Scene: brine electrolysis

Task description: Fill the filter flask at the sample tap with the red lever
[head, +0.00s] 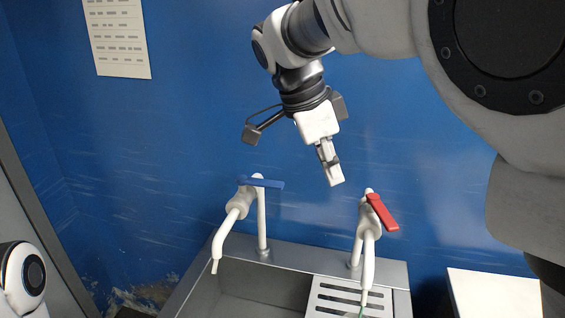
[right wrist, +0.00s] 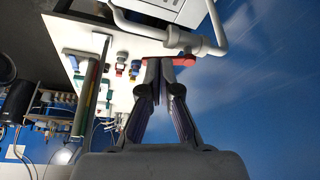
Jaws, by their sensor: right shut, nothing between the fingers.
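The tap with the red lever (head: 382,212) stands at the right end of the sink in the head view, its white spout (head: 369,262) pointing down. The red lever (right wrist: 184,61) also shows beyond my fingertips in the right wrist view, partly hidden by them. My right gripper (head: 331,168) is shut and empty, above and a little left of the red lever, apart from it in the head view. My left gripper is out of view. I cannot make out the filter flask; a small green piece (head: 362,310) shows below the red-lever spout at the bottom edge.
A second tap with a blue lever (head: 262,183) stands to the left on the grey sink (head: 290,255). A slotted drain plate (head: 335,296) lies below the red-lever tap. A white surface (head: 492,293) is at the right. The blue wall rises close behind the taps.

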